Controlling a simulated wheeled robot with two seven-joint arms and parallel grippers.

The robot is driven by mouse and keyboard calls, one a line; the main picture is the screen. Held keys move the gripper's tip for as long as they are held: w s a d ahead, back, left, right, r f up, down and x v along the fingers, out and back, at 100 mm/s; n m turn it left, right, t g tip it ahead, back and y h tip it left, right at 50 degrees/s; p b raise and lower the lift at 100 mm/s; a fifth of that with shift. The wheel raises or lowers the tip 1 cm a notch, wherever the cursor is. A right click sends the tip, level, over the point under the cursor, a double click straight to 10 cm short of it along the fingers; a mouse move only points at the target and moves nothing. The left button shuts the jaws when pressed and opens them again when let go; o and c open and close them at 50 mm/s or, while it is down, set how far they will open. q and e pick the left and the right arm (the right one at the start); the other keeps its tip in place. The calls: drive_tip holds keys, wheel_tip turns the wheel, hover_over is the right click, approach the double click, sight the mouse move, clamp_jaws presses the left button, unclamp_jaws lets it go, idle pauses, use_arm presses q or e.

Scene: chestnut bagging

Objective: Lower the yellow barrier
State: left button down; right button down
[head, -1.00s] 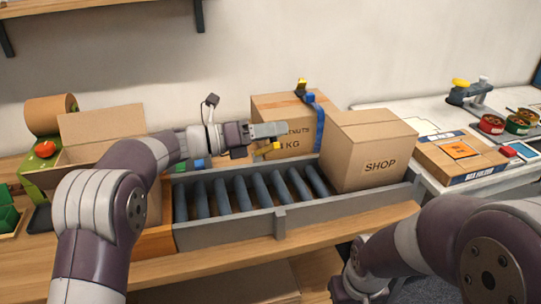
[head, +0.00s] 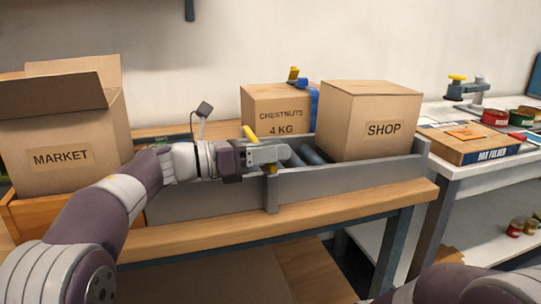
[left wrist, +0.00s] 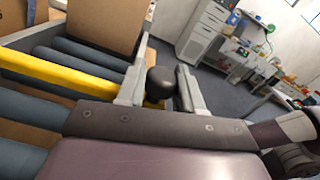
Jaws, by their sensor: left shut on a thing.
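The yellow barrier (left wrist: 62,75) is a bar that runs across the dark rollers in the left wrist view. Its end with a round black knob (left wrist: 163,82) is between my left fingers. In the head view, short parts of the barrier (head: 249,133) show behind and below my left gripper (head: 270,155), which hides the rest. My left gripper (left wrist: 162,92) is shut on the barrier's knob end, over the front wall of the roller conveyor (head: 340,181). I cannot tell the bar's exact height above the rollers. My right gripper is out of view.
A SHOP box (head: 370,122) stands at the conveyor's right end, close to my left gripper. A CHESTNUTS box (head: 262,115) with a tape dispenser (head: 296,80) is behind. An open MARKET box (head: 68,145) stands at the left. The wooden table front edge (head: 330,218) is clear.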

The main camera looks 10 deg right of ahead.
use_arm(q)
drive_tip(key=shift+f, duration=0.3)
drive_tip(key=c, duration=0.8)
unclamp_jaws()
drive_tip(key=shift+s, duration=0.15)
drive_tip(key=s+a+p, duration=0.2)
drive_tip(key=a, duration=1)
drive_tip(key=shift+s+a, duration=0.2)
drive_tip(key=shift+s, duration=0.05)
drive_tip(key=shift+r, duration=0.1)
